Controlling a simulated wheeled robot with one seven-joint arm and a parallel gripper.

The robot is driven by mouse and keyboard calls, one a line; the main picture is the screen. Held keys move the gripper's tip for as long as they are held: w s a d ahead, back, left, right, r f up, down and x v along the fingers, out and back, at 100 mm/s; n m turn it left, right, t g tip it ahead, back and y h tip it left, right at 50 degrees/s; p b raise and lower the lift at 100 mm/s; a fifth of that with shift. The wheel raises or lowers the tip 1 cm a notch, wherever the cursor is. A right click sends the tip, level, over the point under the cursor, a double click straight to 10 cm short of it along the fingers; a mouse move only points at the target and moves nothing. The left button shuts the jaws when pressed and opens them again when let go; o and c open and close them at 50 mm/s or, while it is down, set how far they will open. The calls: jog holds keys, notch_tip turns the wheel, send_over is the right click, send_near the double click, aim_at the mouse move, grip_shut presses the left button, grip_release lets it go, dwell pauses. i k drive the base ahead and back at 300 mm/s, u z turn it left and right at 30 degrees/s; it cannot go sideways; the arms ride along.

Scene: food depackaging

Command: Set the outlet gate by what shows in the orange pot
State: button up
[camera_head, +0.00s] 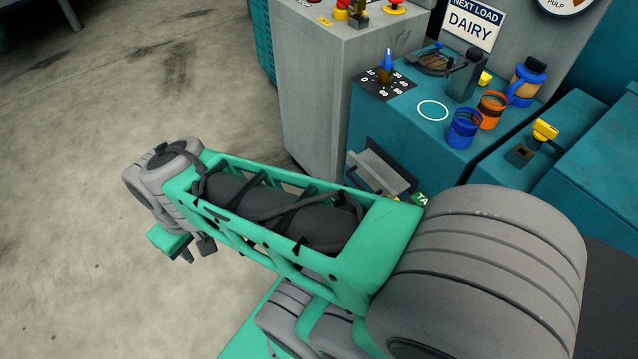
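An orange pot (491,110) stands on the teal cabinet top (425,115) at the upper right, behind a blue pot (464,128). Its rim faces up, but what is inside is too small to make out. A yellow-topped handle (545,131) rises from a dark slot right of the pots; I cannot tell whether it belongs to the outlet gate. My gripper (197,251) hangs at the far end of my green arm, at left over the floor, well away from the pots. Its dark fingers are small and partly hidden, and nothing shows in them.
A numbered dial with a blue knob (387,68), a dark clamp-like device (440,62) and a brown-and-blue jug (526,82) stand by the pots. A sign (472,24) reads "NEXT LOAD DAIRY". A grey chute (380,172) juts from the cabinet front. The left floor is clear.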

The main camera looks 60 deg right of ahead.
aim_at(380, 177)
jog(key=u, duration=0.1)
jog(key=i, duration=2)
jog(key=z, duration=2.75)
